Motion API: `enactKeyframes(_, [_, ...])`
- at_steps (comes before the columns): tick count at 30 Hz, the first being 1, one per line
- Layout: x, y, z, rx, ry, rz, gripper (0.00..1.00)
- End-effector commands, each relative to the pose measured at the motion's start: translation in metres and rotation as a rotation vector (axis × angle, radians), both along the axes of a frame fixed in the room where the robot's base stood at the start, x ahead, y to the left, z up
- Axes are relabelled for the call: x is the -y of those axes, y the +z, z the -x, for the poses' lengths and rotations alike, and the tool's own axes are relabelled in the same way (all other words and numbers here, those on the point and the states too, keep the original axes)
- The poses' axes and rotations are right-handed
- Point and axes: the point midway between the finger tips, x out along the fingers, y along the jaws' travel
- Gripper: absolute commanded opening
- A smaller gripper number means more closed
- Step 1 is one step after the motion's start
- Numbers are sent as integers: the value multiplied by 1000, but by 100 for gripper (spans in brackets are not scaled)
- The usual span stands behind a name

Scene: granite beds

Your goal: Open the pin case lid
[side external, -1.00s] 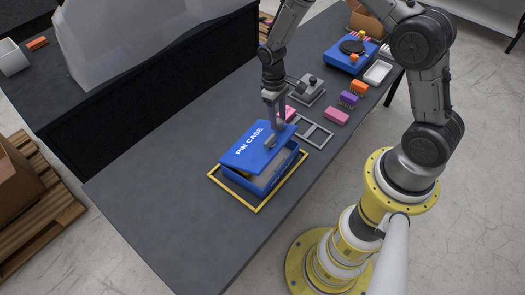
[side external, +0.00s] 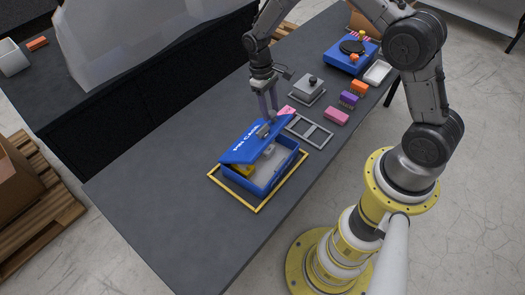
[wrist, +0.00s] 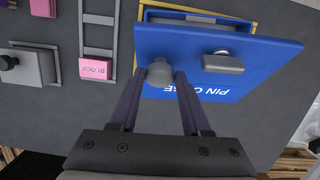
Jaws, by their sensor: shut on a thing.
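The blue pin case (side external: 284,176) stands inside a yellow frame on the dark table. Its blue lid (side external: 246,150), lettered PIN CASE, is raised and tilted up, and part of the interior shows. A yellow thing (side external: 245,170) is partly visible inside. My gripper (side external: 267,120) is at the lid's upper side. In the wrist view the lid (wrist: 270,45) fills the upper right, and my gripper (wrist: 160,78) is shut on a rounded grey knob (wrist: 160,72) on it. A second grey handle (wrist: 222,63) sits beside it, free of the fingers.
The yellow frame (side external: 232,198) surrounds the case. A grey metal rack (side external: 316,131), a pink block (side external: 336,117), purple and orange blocks and a grey knobbed plate (side external: 309,91) lie toward the back right. The table's near left is clear.

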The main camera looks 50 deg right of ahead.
Motion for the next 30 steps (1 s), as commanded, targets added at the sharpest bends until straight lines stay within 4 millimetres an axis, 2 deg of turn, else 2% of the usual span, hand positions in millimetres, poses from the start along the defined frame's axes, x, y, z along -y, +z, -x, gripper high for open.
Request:
enactKeyframes(3, [-1,4,-10,0,0,1,7])
enactKeyframes(17, [-1,7,-13,-13,-1,2,7])
enactKeyframes(30, [-2,15,-35,-64,-1,5,7])
